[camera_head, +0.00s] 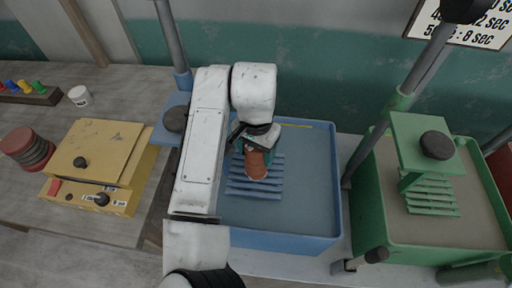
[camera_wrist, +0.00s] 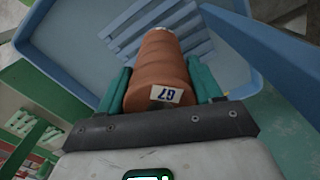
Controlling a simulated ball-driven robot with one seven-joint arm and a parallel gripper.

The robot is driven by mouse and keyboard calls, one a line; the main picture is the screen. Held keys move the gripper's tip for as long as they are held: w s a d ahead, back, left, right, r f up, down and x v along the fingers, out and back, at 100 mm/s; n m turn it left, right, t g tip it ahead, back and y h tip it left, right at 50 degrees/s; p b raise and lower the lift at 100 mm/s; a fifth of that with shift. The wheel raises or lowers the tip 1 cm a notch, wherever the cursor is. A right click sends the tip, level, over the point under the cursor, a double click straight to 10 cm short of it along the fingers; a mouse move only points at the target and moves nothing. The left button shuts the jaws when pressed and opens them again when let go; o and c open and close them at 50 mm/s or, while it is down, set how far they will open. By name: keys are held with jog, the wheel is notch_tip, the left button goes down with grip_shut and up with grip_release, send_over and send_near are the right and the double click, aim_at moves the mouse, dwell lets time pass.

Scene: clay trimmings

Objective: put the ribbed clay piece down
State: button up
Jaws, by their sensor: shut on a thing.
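The ribbed clay piece (camera_head: 256,164) is a reddish-brown cylinder with ridges. The piece is over the slatted blue rack (camera_head: 255,188) inside the blue bin (camera_head: 310,207). I cannot tell whether it touches the slats.
A green bin (camera_head: 388,218) with a slatted green rack (camera_head: 432,197) stands at the right. A yellow box (camera_head: 102,150) with knobs, dark red discs (camera_head: 27,148) and a white cup (camera_head: 79,96) are on the left table. Upright posts rise by the bins.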

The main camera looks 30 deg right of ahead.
jog(key=shift+f, duration=0.1)
jog(key=o, duration=1.7)
jog(key=shift+c, duration=0.2)
notch_tip(320, 180, up, 12)
jog(key=b, duration=0.1)
